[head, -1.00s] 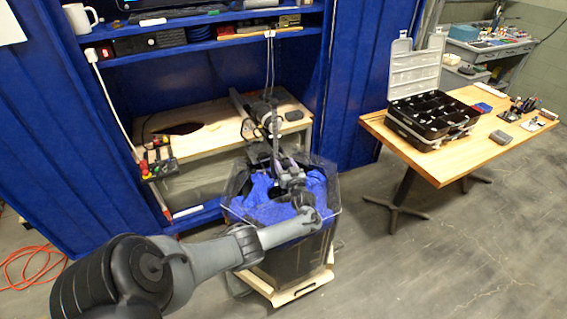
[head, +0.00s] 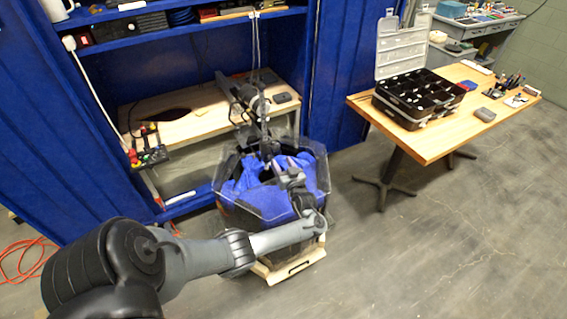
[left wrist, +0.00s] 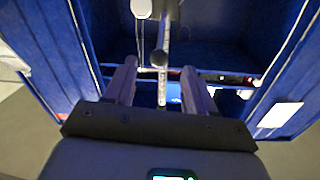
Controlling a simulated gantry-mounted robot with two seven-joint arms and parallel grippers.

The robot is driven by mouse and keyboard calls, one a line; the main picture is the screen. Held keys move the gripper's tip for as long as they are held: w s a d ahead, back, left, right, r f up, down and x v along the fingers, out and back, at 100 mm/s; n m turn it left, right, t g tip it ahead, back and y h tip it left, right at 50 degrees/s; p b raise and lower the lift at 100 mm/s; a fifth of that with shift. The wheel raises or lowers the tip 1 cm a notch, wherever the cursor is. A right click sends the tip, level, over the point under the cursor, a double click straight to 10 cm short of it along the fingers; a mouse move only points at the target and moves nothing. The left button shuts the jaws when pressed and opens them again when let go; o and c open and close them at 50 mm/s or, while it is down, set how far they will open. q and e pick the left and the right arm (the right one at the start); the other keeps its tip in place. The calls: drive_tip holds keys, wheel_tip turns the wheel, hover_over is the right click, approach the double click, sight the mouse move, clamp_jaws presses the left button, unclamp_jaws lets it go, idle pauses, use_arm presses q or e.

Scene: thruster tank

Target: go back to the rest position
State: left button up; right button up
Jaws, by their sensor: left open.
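My left arm reaches in from the lower left of the head view. Its gripper (head: 275,160) is above the clear-walled tank (head: 222,190), whose inside is lined with blue cloth (head: 270,207). In the left wrist view the two fingers of my left gripper (left wrist: 160,78) stand apart, with no object clearly held between them. A hanging rod and a thin cable show beyond the fingers. My right gripper is in neither view.
Blue shelving (head: 170,40) with a wooden bench (head: 190,122) stands behind the tank. A wooden table (head: 440,140) on the right carries an open black organizer case (head: 420,97). Grey floor (head: 420,260) is clear at lower right. An orange cable (head: 22,262) lies at lower left.

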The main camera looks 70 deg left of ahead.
use_arm(q)
drive_tip(key=w+d+f+m+t+h, duration=0.2)
drive_tip(key=d+f+m+t+h, duration=0.25)
drive_tip(key=d, duration=0.65)
drive_tip(key=w+d+f+m+t+h, duration=0.1)
drive_tip(key=d+f+m+h, duration=0.2)
drive_tip(key=d+f+h, duration=0.6)
drive_tip(key=s+d+r+m+h, duration=0.25)
drive_tip(key=s+d+r, duration=0.2)
drive_tip(key=d, duration=0.55)
drive_tip(key=s+d+r+m+h, duration=0.1)
drive_tip(key=s+d+r+m, duration=0.3)
drive_tip(key=d, duration=0.5)
drive_tip(key=s+d+r+m+g+h, duration=0.15)
drive_tip(key=s+d+r+m, duration=0.35)
drive_tip(key=s, duration=0.6)
wheel_tip(320, 180, up, 26)
drive_tip(key=n+p, duration=0.1)
drive_tip(key=p, duration=2.4)
drive_tip(key=shift+w+d+g+p, duration=0.35)
drive_tip(key=shift+w+g+p, duration=0.05)
